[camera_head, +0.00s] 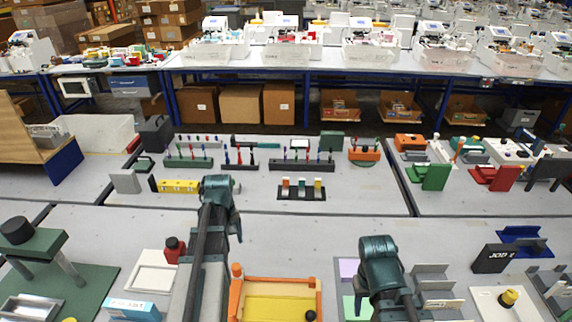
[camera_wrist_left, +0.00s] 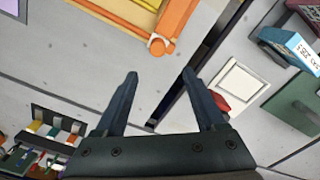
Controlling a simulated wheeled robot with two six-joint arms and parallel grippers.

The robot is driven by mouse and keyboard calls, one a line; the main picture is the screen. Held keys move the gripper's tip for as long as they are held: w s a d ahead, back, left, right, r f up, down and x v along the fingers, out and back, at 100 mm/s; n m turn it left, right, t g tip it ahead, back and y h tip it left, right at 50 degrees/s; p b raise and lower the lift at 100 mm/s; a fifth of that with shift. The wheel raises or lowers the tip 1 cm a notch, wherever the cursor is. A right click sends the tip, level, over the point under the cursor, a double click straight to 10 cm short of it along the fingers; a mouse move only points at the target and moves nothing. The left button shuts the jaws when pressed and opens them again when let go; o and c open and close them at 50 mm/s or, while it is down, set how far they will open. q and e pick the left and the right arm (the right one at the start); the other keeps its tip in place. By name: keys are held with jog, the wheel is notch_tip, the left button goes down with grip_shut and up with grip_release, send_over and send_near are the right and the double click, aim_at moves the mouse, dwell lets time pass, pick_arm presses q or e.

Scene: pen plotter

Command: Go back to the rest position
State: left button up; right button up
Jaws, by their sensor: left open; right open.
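My left gripper (camera_head: 236,226) hangs over the table, just behind the orange frame with a yellow bed (camera_head: 275,282). In the left wrist view my left gripper (camera_wrist_left: 159,78) has its two dark fingers spread with nothing between them. The grey tabletop and a dark seam show beneath them. The orange frame (camera_wrist_left: 178,22) lies beyond the fingertips in that view. My right gripper (camera_head: 362,296) is at the lower middle right, above the purple and green squares (camera_head: 348,268). It is open, its fingers are partly hidden by its own wrist, and no held object shows.
A white square tray (camera_head: 152,272) and a red-and-black stamp (camera_head: 174,248) stand left of my left arm. A green press (camera_head: 35,250) stands far left. Racks of pens (camera_head: 302,188) stand behind the grippers. Grey stands (camera_head: 436,285) are right of my right arm.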

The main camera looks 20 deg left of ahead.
pick_arm(q)
jog(key=s+d+f+m+b, duration=0.1)
jog(key=d+m, duration=0.3)
jog(key=d, duration=0.6)
jog(key=s+d+f+m+b, duration=0.1)
jog(key=s+d+m, duration=0.3)
jog(key=d, duration=0.6)
jog(key=s+d+f+m+y+b, duration=0.1)
jog(key=s+d+m, duration=0.2)
jog(key=d, duration=0.8)
jog(key=m, duration=0.2)
jog(key=shift+s+m, duration=0.25)
jog(key=shift+m, duration=0.15)
pick_arm(e)
notch_tip(320, 180, down, 3)
jog(key=shift+f, duration=0.1)
